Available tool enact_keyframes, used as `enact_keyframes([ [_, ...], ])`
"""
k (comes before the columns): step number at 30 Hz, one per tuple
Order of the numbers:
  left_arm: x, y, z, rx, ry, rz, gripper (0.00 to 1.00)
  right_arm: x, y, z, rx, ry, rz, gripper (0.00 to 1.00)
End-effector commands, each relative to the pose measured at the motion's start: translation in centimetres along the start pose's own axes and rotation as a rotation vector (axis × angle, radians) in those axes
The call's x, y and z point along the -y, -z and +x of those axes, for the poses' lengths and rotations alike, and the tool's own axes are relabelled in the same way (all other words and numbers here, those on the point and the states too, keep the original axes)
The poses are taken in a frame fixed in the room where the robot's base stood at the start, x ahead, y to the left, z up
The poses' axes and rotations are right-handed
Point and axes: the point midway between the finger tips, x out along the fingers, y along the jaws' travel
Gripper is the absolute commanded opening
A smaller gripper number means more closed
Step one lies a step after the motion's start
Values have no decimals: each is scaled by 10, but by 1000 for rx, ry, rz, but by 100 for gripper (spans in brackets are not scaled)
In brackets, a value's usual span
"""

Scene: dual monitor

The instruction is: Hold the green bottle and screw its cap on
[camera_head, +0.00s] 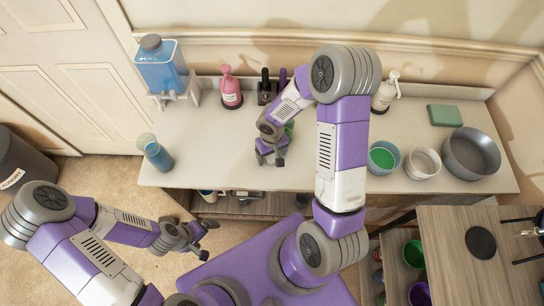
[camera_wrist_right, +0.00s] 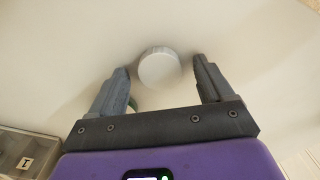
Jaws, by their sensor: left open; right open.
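A round white cap (camera_wrist_right: 158,67) shows between the fingertips of my right gripper (camera_wrist_right: 163,67) in the right wrist view, with a gap to each finger. A small green part (camera_wrist_right: 132,104), perhaps of the green bottle, peeks out beside the left-hand finger there. In the head view a bit of green (camera_head: 289,129) shows behind my right gripper (camera_head: 270,161), which points down over the counter. The arm hides most of it. I cannot tell whether cap and bottle touch. My left gripper (camera_head: 207,240) is open and empty, in front of the counter.

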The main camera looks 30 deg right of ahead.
Motion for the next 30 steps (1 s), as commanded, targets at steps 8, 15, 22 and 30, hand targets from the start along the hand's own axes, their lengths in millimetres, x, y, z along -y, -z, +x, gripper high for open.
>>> enact_keyframes([
  [8,0,0,0,0,0,0,96,0,0,0,0,0,0,44],
  [15,0,0,0,0,0,0,96,0,0,0,0,0,0,22],
  [22,-1,0,-2,0,0,0,96,0,0,-5,-1,0,1,22],
  [30,-7,-1,-19,0,0,0,96,0,1,-56,-4,0,1,22],
])
